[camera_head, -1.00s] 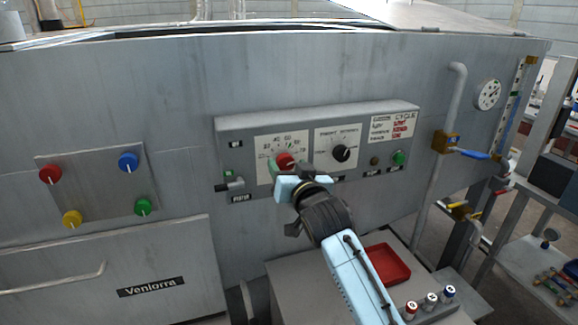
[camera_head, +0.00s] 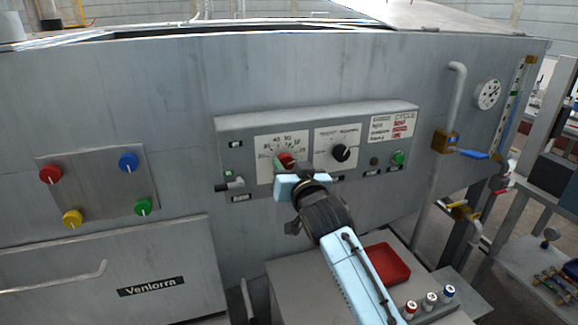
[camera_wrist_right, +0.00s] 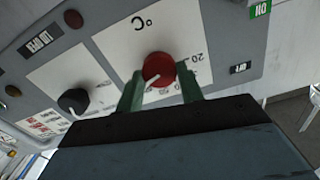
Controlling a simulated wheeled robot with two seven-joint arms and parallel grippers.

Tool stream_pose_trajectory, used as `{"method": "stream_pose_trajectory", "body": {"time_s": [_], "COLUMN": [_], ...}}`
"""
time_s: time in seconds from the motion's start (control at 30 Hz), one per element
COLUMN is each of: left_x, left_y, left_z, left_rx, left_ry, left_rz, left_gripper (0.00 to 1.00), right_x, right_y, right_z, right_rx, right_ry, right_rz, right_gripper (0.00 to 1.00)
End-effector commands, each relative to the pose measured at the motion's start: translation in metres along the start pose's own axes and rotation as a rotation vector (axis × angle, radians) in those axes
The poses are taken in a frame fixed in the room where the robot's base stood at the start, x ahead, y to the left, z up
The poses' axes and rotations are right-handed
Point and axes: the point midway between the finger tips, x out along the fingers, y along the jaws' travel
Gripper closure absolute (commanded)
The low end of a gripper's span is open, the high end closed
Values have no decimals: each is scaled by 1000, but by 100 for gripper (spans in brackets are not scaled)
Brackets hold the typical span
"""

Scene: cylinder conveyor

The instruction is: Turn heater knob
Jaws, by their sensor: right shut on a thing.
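The red heater knob (camera_head: 285,160) sits on a white temperature dial (camera_head: 268,146) on the grey control panel. The gripper body hides the lower part of the dial in the head view. My left gripper is not in view.
A black knob (camera_head: 341,153) is right of the dial, also in the wrist view (camera_wrist_right: 73,101). A small lever (camera_head: 232,185) is at left, a green button (camera_head: 398,158) at right.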

Motion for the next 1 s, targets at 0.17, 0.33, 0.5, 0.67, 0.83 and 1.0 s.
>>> {"method": "stream_pose_trajectory", "body": {"time_s": [0.17, 0.33, 0.5, 0.67, 0.83, 1.0], "left_x": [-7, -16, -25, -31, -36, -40], "left_y": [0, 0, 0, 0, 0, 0], "left_z": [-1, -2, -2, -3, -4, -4], "left_rx": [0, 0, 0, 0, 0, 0], "left_ry": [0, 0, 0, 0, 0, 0], "left_rz": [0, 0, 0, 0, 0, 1], "left_gripper": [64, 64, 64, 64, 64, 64], "right_x": [0, 0, 0, 0, 0, 0], "right_y": [0, -1, 0, -1, -1, -1], "right_z": [0, -1, -1, 0, 0, 1], "right_rx": [-78, -202, -352, -488, -612, -705], "right_ry": [-3, -3, -3, -3, -3, -2], "right_rz": [1, 1, 1, 1, 1, 1], "right_gripper": [86, 86, 86, 86, 86, 86]}}
